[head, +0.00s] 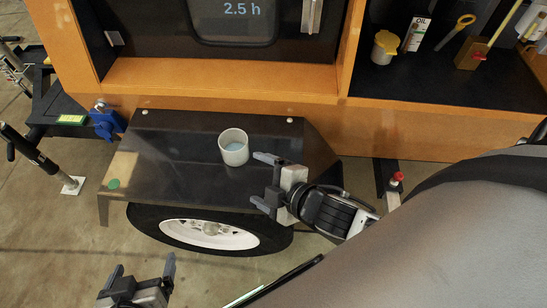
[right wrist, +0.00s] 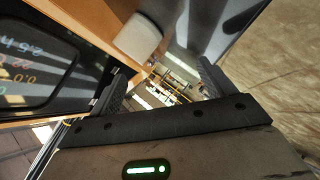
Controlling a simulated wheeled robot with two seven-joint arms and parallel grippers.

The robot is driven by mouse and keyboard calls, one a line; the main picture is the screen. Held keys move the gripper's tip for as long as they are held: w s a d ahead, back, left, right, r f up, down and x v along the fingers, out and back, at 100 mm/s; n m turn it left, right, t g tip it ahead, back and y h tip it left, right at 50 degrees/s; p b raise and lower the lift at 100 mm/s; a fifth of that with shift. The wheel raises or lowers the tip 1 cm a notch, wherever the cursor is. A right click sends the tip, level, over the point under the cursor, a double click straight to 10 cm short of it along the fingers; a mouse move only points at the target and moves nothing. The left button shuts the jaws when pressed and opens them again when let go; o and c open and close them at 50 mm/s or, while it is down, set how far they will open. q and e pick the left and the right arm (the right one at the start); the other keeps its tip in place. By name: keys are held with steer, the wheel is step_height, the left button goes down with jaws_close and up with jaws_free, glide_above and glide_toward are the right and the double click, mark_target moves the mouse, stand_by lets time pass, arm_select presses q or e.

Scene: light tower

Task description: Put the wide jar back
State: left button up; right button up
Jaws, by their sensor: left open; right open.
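A white, round, open jar (head: 234,158) with light blue inside stands upright on the black fender (head: 180,165) above the wheel. It also shows in the right wrist view as a white cylinder (right wrist: 138,38), beyond the fingers. My right gripper (head: 265,182) is open and empty, just right of and nearer than this jar; the two look apart. My left gripper (head: 143,268) is open and empty at the bottom left, away from the jar. A tub with a yellow lid (head: 384,49) stands in the dark compartment at the upper right.
The compartment (head: 405,85) also holds an oil carton (head: 416,34), a yellow-handled tool (head: 455,31) and a small block with a rod (head: 470,55). A blue fitting (head: 106,122) sits left of the fender. The fender's left half is mostly clear.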

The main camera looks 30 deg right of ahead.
steer(key=s+f+m, duration=0.1)
steer(key=m, duration=0.3)
steer(key=s+f+m+g, duration=0.1)
steer(key=s+m, duration=0.1)
steer(key=m, duration=0.2)
steer(key=s+f+m+h, duration=0.1)
steer(key=m, duration=0.3)
steer(key=shift+s+d+g, duration=0.1)
steer(key=shift+s+g, duration=0.2)
